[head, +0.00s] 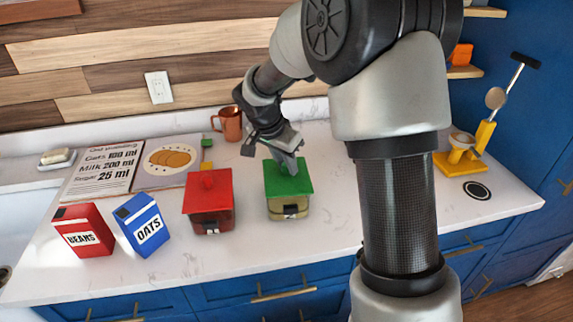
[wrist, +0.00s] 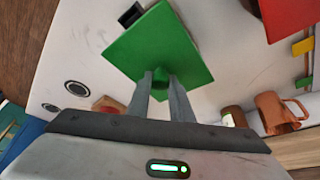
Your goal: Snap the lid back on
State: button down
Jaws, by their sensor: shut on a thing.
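A green lid (head: 275,177) sits on a squat container (head: 288,207) with a dark front clasp, on the white counter. In the head view the lid looks seated on the container, but I cannot tell whether it is snapped down. In the wrist view, the two fingers of my gripper (wrist: 161,80) close around the small green knob of the lid (wrist: 160,42). The knob is partly hidden by the fingers.
A similar container with a red lid (head: 208,190) stands just left. A red BEANS box (head: 83,232) and a blue OATS box (head: 143,224) are further left. A copper mug (head: 229,124) stands behind. A yellow stand (head: 458,160) is at the right; the counter before it is mostly clear.

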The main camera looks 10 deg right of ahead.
dwell(0.3)
jog(key=c, duration=1)
grip_release()
jog(key=shift+r, duration=0.1)
jog(key=shift+r+p, duration=1.6)
jog(key=shift+r, duration=1.85)
grip_shut()
